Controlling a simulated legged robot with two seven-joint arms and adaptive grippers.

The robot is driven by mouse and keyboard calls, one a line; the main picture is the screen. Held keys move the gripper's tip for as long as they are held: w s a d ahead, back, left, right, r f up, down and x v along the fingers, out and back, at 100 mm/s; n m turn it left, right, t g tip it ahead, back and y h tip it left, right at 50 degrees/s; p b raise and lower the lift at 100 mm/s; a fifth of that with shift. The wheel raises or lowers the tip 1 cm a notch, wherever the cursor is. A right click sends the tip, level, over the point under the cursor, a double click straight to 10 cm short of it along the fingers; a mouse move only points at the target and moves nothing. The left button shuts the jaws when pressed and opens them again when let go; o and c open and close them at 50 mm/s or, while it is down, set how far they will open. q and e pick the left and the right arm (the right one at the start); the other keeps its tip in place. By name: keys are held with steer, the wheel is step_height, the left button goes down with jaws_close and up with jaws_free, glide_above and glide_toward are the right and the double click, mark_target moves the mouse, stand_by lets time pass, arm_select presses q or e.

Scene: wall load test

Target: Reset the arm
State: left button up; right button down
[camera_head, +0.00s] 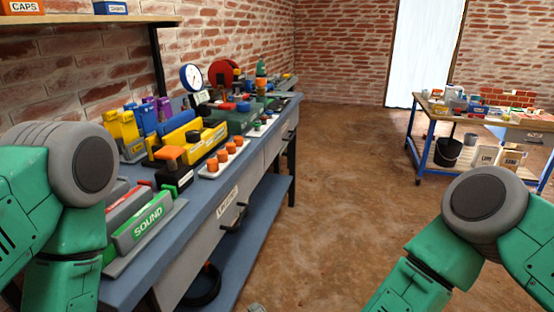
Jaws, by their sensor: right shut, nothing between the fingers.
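My left arm (60,180) comes in from the left edge, green with a grey joint, in front of the near end of the workbench. Its gripper is out of the picture. My right arm (470,230) comes in from the right and bends down toward the bottom edge, over the open floor. Only a small grey tip of my right gripper (257,308) shows at the bottom edge, shut and empty, right of the bench's lower shelf. The rest of it is cut off by the frame.
The blue workbench (215,200) runs along the left brick wall, crowded with the green SOUND block (146,226), a gauge (192,78) and coloured fixtures. A wall shelf (90,19) hangs above. A blue-framed cart (455,116) stands far right. The brown floor (335,160) between is clear.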

steer(key=s+d+f+n+g+h+p, duration=0.2)
steer(key=s+d+f+n+g, duration=0.35)
steer(key=s+d, duration=0.25)
steer(key=s+d+n+g+h+p, duration=0.1)
steer(key=s+d+g+h, duration=0.1)
steer(key=s+d, duration=0.3)
steer(key=s+d+n+g+h+p, duration=0.1)
steer(key=s+d, duration=0.4)
steer(key=d, duration=0.6)
steer(key=s+d+n+g+h+p, duration=0.1)
steer(key=s+d+g+h, duration=0.2)
steer(key=d, duration=0.5)
steer(key=shift+s+d+h+p, duration=0.35)
steer(key=shift+s+h, duration=0.25)
steer(key=shift+s, duration=0.55)
steer(key=shift+a, duration=0.1)
